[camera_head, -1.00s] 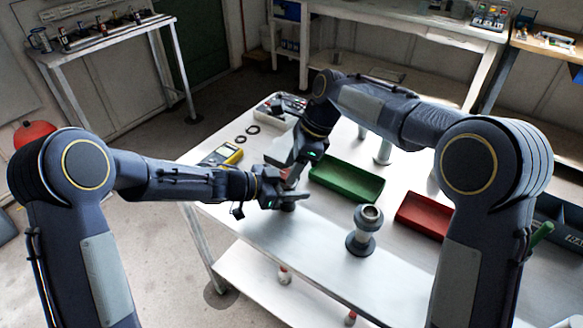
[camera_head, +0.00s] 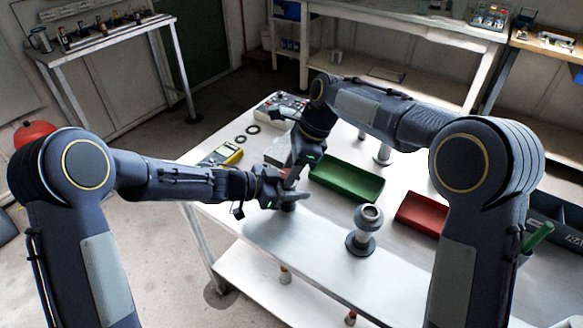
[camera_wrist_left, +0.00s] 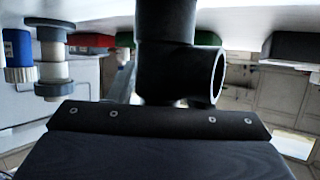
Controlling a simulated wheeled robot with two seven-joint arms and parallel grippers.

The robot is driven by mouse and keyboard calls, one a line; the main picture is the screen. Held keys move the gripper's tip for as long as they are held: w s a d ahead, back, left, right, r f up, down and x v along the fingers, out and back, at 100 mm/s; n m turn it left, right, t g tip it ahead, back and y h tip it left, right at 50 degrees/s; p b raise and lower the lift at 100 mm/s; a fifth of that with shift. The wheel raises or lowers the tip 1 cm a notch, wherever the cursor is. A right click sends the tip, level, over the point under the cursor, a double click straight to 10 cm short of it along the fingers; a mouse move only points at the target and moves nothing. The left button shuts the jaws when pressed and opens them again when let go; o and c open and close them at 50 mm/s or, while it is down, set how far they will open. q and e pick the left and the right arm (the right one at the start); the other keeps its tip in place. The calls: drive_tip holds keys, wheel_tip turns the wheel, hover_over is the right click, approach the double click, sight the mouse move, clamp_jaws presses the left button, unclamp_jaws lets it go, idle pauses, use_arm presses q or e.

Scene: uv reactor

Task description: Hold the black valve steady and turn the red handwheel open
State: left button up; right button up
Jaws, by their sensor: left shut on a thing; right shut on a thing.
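The black valve (camera_wrist_left: 180,65) fills the middle of the left wrist view, its round open port facing right. In the head view it stands near the table's left front edge, mostly hidden by my grippers. My left gripper (camera_head: 281,199) comes in from the left, low, and is shut on the valve's body. My right gripper (camera_head: 291,178) reaches down from above, right over the left one, and is shut at the valve's top, where the red handwheel is. The handwheel itself is hidden by the fingers, so its angle cannot be told.
A grey flanged pipe piece (camera_head: 364,230) stands to the right on the table. Behind are a green tray (camera_head: 346,180), a red tray (camera_head: 421,214), a yellow meter (camera_head: 228,153) and black rings (camera_head: 250,132). The front middle of the table (camera_head: 310,245) is clear.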

drive_tip(key=n, duration=0.1)
drive_tip(key=n+g, duration=0.1)
drive_tip(key=n, duration=0.1)
drive_tip(key=shift+w, duration=0.25)
drive_tip(key=shift+w+n+g+h, duration=0.1)
drive_tip(key=shift+n+g+h, duration=0.55)
drive_tip(key=shift+n, duration=1.35)
drive_tip(key=o, duration=0.7)
drive_tip(key=shift+o, duration=0.2)
drive_tip(key=shift+r, duration=0.1)
drive_tip(key=v, duration=0.7)
drive_tip(key=shift+w, duration=0.2)
drive_tip(key=shift+d+r, duration=0.1)
